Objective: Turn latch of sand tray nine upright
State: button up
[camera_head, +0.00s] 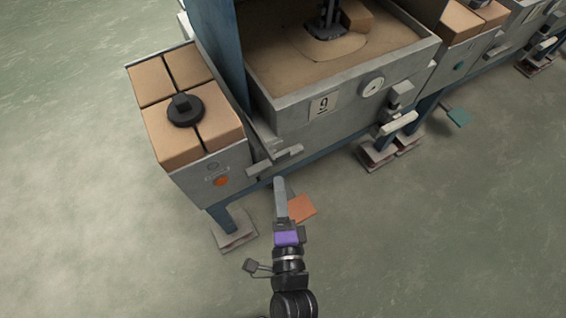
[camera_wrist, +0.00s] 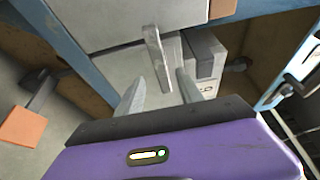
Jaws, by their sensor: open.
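Sand tray nine (camera_head: 270,108) is a grey-walled box of sand with a "9" plate on its front. A short grey latch bar (camera_head: 275,160) lies roughly sideways, slightly tilted, low at the tray's left front corner. In the wrist view, the latch bar (camera_wrist: 158,60) hangs ahead of my gripper (camera_wrist: 157,90), its lower end between the two fingertip lines. My gripper (camera_head: 279,182) is open and just in front of and below the latch. The fingers appear apart from the bar; whether either touches it I cannot tell.
A grey box with tan blocks and a black knob (camera_head: 185,108) stands left of the tray. A round gauge (camera_head: 372,87) and a pale handle (camera_head: 398,122) are on the tray's right front. An orange foot plate (camera_head: 301,208) sits low beside my gripper. The floor in front is clear.

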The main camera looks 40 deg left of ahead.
aim_at(276, 166)
jog(key=x, duration=0.7)
grip_shut()
dwell(1.4)
